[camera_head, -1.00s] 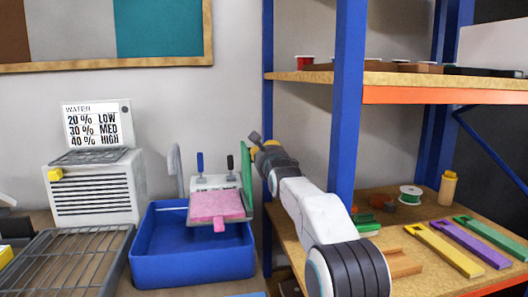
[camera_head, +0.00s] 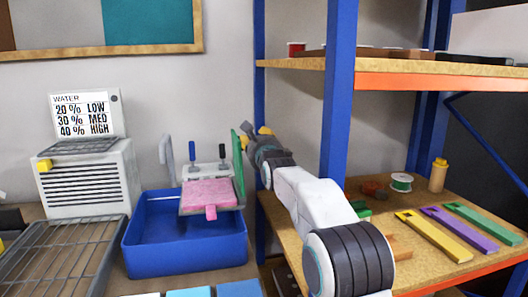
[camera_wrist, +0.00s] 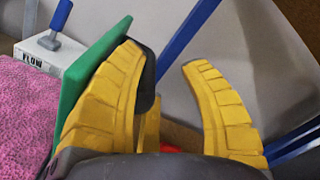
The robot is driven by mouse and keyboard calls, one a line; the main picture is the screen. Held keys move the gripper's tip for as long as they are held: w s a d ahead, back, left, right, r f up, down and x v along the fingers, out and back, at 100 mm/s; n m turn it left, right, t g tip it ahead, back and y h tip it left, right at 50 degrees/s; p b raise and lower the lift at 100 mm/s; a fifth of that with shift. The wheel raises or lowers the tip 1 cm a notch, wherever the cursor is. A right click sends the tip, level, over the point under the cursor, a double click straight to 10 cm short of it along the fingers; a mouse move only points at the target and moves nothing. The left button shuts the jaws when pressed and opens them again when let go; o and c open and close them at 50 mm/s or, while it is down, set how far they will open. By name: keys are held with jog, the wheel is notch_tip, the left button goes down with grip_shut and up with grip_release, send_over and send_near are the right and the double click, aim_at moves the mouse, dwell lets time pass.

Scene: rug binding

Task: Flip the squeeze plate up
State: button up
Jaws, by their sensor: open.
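A green upright plate (camera_head: 238,164) stands at the right edge of a white unit holding a pink pad (camera_head: 208,194). A grey upright plate (camera_head: 168,158) stands at the unit's left side. I cannot tell by looks alone which is the squeeze plate. My gripper (camera_head: 250,134) is at the green plate's upper right. In the wrist view my gripper (camera_wrist: 165,58) is open, with nothing between its yellow fingers. The green plate (camera_wrist: 92,82) is close along the outer side of the left finger, which hides part of it; contact is unclear.
The unit sits over a blue tub (camera_head: 185,255). A blue lever (camera_head: 192,160) and a dark lever stand behind the pad. A blue shelf post (camera_head: 339,90) is right of my gripper. A wire rack (camera_head: 65,258) and a vented white box (camera_head: 88,178) are at left.

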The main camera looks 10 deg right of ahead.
jog(key=s, duration=1)
jog(key=shift+f, duration=0.15)
jog(key=shift+s+d, duration=0.1)
